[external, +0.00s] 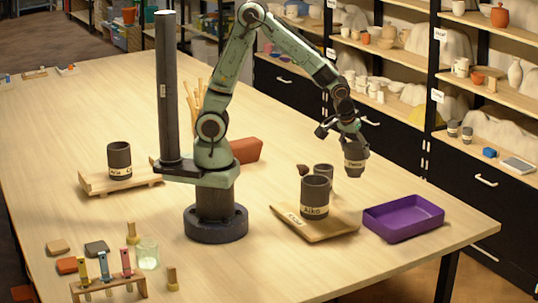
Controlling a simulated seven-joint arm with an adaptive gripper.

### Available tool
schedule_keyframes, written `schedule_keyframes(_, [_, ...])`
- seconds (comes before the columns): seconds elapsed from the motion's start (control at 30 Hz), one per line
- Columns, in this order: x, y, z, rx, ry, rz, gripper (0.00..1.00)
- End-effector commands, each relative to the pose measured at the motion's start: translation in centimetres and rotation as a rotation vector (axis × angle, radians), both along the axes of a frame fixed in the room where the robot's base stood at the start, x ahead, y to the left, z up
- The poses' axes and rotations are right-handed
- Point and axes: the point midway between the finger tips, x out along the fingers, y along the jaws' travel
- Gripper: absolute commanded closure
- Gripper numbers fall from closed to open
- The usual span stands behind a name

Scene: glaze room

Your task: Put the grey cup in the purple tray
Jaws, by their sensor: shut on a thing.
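The tray is at the table's right side and looks empty. One more dark cup (119,161) stands on a wooden stand (93,183) at the left.
A dark post (168,85) rises beside my arm. A reddish block (246,150) lies behind my base. A rack of coloured vials (106,284), a glass jar (148,255) and small blocks sit at front left. Shelves of pottery (490,75) stand behind. The front middle table is clear.

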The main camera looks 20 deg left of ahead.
Motion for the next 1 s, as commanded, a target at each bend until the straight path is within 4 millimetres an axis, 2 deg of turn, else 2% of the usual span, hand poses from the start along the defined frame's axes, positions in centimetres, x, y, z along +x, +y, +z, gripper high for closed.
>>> schedule_keyframes(0.03, [-1.1, -0.5, 0.1, -0.002, -0.001, -0.034, 0.80])
schedule_keyframes(0.1, [-2.1, -0.9, 0.1, -0.001, -0.001, -0.064, 0.80])
schedule_keyframes(0.2, [-2.5, -2.0, -0.3, 0.000, 0.000, -0.082, 0.80])
schedule_keyframes(0.27, [-2.2, -3.2, -0.9, 0.001, 0.001, -0.084, 0.80])
schedule_keyframes(0.47, [-0.5, -8.6, -3.5, 0.001, -0.001, -0.083, 0.80])
schedule_keyframes(0.6, [0.4, -11.4, -6.2, 0.004, -0.001, -0.083, 0.80])
schedule_keyframes(0.73, [0.9, -13.1, -8.2, 0.001, -0.001, -0.083, 0.80])
schedule_keyframes(1.0, [1.4, -14.6, -10.1, -0.001, -0.001, -0.084, 0.80])
